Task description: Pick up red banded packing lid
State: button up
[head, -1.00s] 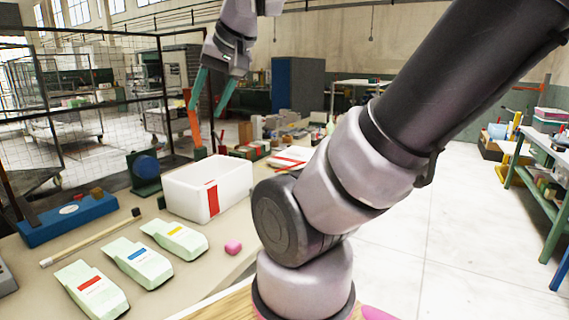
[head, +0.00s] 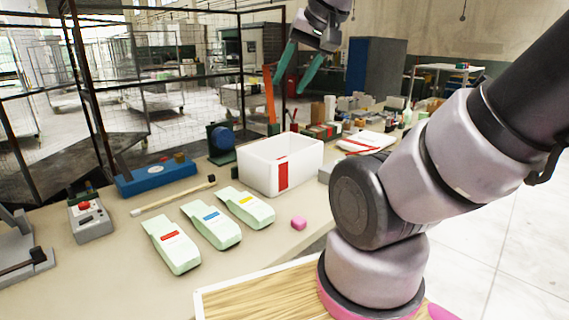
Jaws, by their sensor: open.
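The packing lid (head: 364,144), white with a red band, lies on the bench right of and behind the white box. Its near edge is close to my arm. The white box (head: 254,176) is open at the top and has a red stripe on its front corner. My gripper (head: 289,88) hangs at the top of the view with its two green fingers spread apart and nothing between them. It appears above the level of the box and to the left of the lid in the picture.
A blue tool (head: 155,178), a rod (head: 172,196) and a red-button box (head: 90,218) lie left. Several small items crowd behind the lid.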

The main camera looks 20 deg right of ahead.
aim_at(365, 140)
jog(key=k+l, duration=0.1)
jog(key=l+z, duration=0.1)
jog(key=l, duration=0.4)
jog(key=i+l, duration=0.1)
jog(key=l, duration=0.45)
jog(key=l+z, duration=0.15)
jog(key=l, duration=0.35)
jog(key=i+l, duration=0.15)
jog(key=l, duration=0.35)
jog(key=i+l+z, duration=0.2)
jog(key=i+l, duration=0.15)
jog(key=i, duration=0.25)
